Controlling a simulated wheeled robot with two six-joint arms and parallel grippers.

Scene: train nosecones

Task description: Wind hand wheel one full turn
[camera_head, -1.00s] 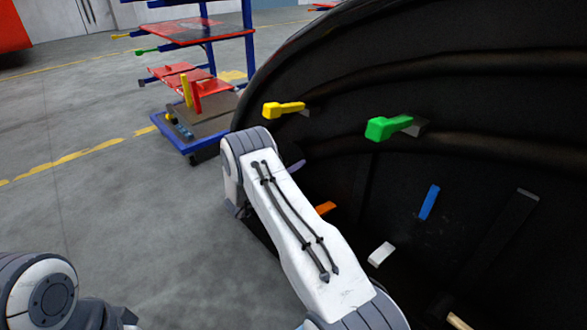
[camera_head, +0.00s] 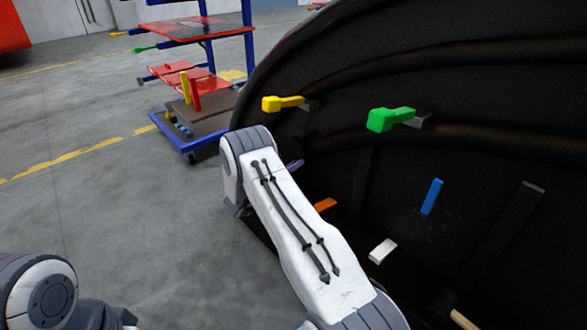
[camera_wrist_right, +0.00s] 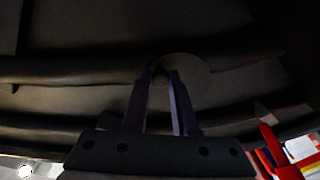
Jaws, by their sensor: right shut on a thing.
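In the right wrist view, my right gripper (camera_wrist_right: 160,80) is shut on a small, dark part at the middle of a round, dim disc (camera_wrist_right: 192,72), which looks like the hand wheel against the dark curved shell. The light is too low to make out the wheel's rim or its turn angle. In the head view, my white right arm reaches toward the shell's lower left edge and hides most of the gripper and wheel. A small purple-grey piece (camera_head: 295,165) shows beside the arm; I cannot tell what it is. My left gripper is out of view.
The dark shell (camera_head: 480,80) fills the right side, with a yellow lever (camera_head: 283,103), a green lever (camera_head: 390,119), and blue (camera_head: 431,196), orange (camera_head: 325,205) and white (camera_head: 382,250) pieces. A blue-framed cart (camera_head: 195,145) stands behind. The grey floor at left is clear.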

